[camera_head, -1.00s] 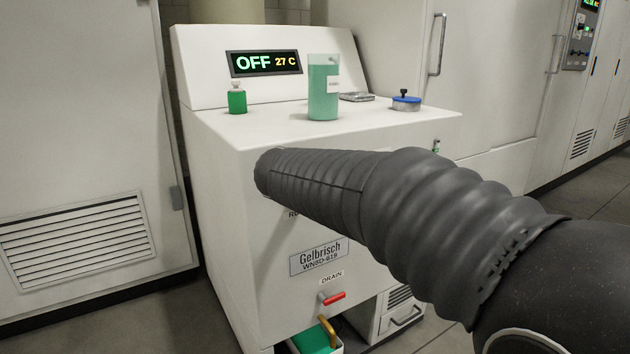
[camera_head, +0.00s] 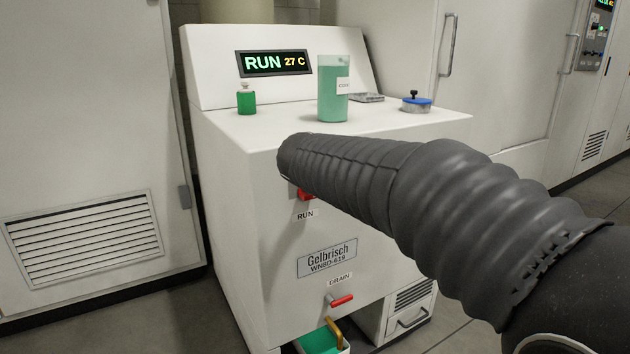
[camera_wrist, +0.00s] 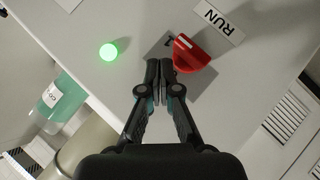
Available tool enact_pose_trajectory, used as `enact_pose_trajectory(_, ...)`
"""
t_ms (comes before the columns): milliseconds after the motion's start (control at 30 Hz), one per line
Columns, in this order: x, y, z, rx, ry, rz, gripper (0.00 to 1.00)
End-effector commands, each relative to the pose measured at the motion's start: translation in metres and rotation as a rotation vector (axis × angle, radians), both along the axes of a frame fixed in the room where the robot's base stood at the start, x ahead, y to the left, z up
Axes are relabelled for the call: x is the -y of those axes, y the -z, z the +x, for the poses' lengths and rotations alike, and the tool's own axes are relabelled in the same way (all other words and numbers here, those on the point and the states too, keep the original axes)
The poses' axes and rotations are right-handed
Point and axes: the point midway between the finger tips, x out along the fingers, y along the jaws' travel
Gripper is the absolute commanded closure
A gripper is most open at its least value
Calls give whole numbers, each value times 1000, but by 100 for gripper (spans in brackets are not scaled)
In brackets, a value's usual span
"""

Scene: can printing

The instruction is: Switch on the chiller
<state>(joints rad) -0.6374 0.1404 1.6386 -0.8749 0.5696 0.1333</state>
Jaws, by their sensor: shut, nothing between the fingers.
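The chiller (camera_head: 245,160) is a white cabinet with a sloped back panel. Its display (camera_head: 273,63) reads RUN 27 C. A red rotary knob (camera_wrist: 191,54) sits on its front by a RUN label; part of the knob (camera_head: 306,195) shows below my arm in the head view. A round green lamp (camera_wrist: 109,52) glows near the knob in the wrist view. My gripper (camera_wrist: 166,66) is shut and empty, its fingertips right beside the knob; I cannot tell whether they touch it. In the head view my sleeved arm hides the gripper.
A red drain handle (camera_head: 341,300) sticks out low on the front, above a container of green liquid (camera_head: 322,342). Cabinets stand on both sides.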

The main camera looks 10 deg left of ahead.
Motion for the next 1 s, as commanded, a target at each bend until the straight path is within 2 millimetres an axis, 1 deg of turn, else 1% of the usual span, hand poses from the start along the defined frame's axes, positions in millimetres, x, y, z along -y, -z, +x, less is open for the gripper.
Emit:
enact_pose_trajectory(100, 0, -5, 0, 0, 0, 0, 100)
enact_pose_trajectory(433, 0, -6, 0, 0, 0, 0, 100)
enact_pose_trajectory(533, 1, -11, 0, 0, 0, 0, 100)
enact_pose_trajectory(733, 2, -38, 2, 3, 4, 3, 100)
enact_pose_trajectory(800, 4, -52, 1, 3, 6, 4, 100)
enact_pose_trajectory(1000, 26, -80, -23, 3, 7, 2, 100)
